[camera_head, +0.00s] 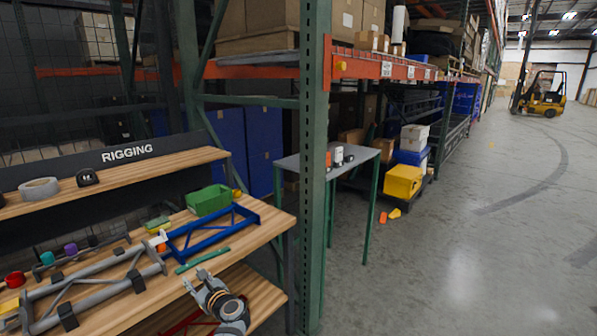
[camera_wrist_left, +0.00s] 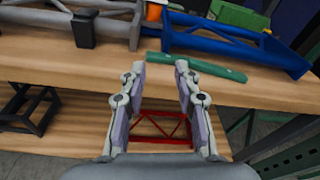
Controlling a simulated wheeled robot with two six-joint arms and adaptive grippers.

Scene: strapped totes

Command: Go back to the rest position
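My left gripper (camera_head: 199,280) is over the front edge of the wooden workbench (camera_head: 262,232) in the head view. In the left wrist view its two fingers (camera_wrist_left: 160,68) stand apart with nothing between them. A teal bar (camera_head: 203,260) lies on the bench just beyond the fingertips; it also shows in the left wrist view (camera_wrist_left: 212,69). A blue frame (camera_head: 212,235) lies behind the bar. My right gripper is in neither view.
Grey tubular frames (camera_head: 92,287) with black straps lie on the bench at left. A green bin (camera_head: 208,200) stands behind the blue frame. A red frame (camera_wrist_left: 160,127) is on the lower shelf. A green rack post (camera_head: 313,170) stands right of the bench; open floor (camera_head: 460,260) lies beyond.

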